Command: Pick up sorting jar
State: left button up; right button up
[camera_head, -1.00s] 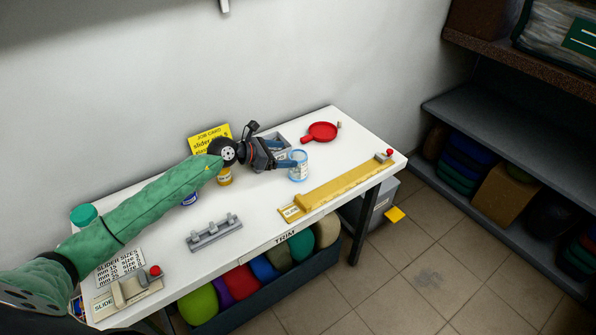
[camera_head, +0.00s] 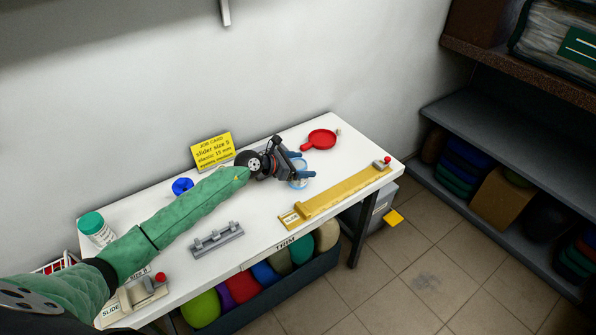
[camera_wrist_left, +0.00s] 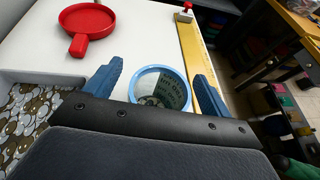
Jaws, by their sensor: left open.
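The sorting jar, a clear jar with a light blue rim (camera_head: 299,171), stands on the white table toward its right part, partly hidden by my left gripper (camera_head: 307,165). In the left wrist view the jar's round blue rim (camera_wrist_left: 184,76) lies between the two blue fingers of my left gripper (camera_wrist_left: 159,70). The jaws are open, with a visible gap between the rim and the left finger; the right finger is closer to the rim. The jar looks upright, with something dark inside. My right gripper is not in view.
A red pan (camera_head: 321,139) lies beyond the jar and a yellow ruler rail (camera_head: 345,193) in front of it. A tray of small metal pieces (camera_wrist_left: 25,110) shows in the wrist view. A grey rack (camera_head: 217,240), blue spool (camera_head: 182,187) and green-lidded jar (camera_head: 95,228) stand left.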

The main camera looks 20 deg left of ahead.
pick_arm(q)
jog(key=shift+w+d+f, duration=0.15)
jog(key=shift+d, duration=0.05)
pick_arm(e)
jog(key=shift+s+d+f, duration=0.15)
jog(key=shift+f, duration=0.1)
pick_arm(q)
jog(key=c, duration=1.1)
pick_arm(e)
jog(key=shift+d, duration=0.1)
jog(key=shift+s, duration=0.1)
